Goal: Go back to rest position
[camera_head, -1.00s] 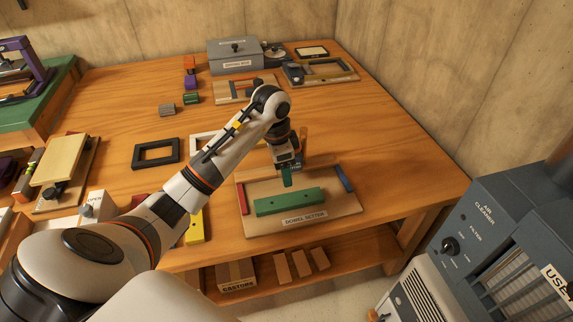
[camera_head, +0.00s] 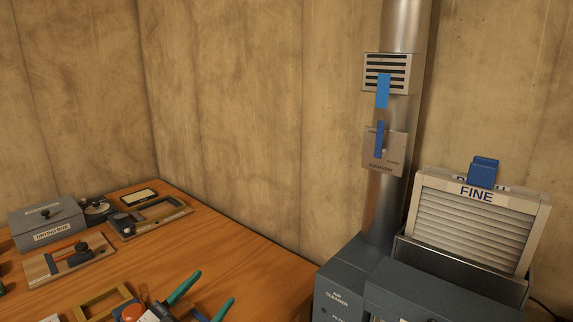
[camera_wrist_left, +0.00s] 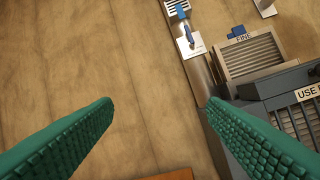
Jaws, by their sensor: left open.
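My left gripper (camera_head: 203,298) shows at the bottom of the head view, over the right part of the workbench (camera_head: 235,262). Its two green fingers are spread apart, and nothing is between them. In the left wrist view the open fingers (camera_wrist_left: 160,107) frame bare wall and a strip of bench edge at the bottom. My right gripper is in neither view.
The air cleaner (camera_head: 340,290) stands right of the bench, with a FINE filter (camera_head: 475,228) upright in it. A metal duct (camera_head: 405,25) with a blue lever (camera_head: 379,140) rises behind. A drying box (camera_head: 50,222) sits on the bench at left.

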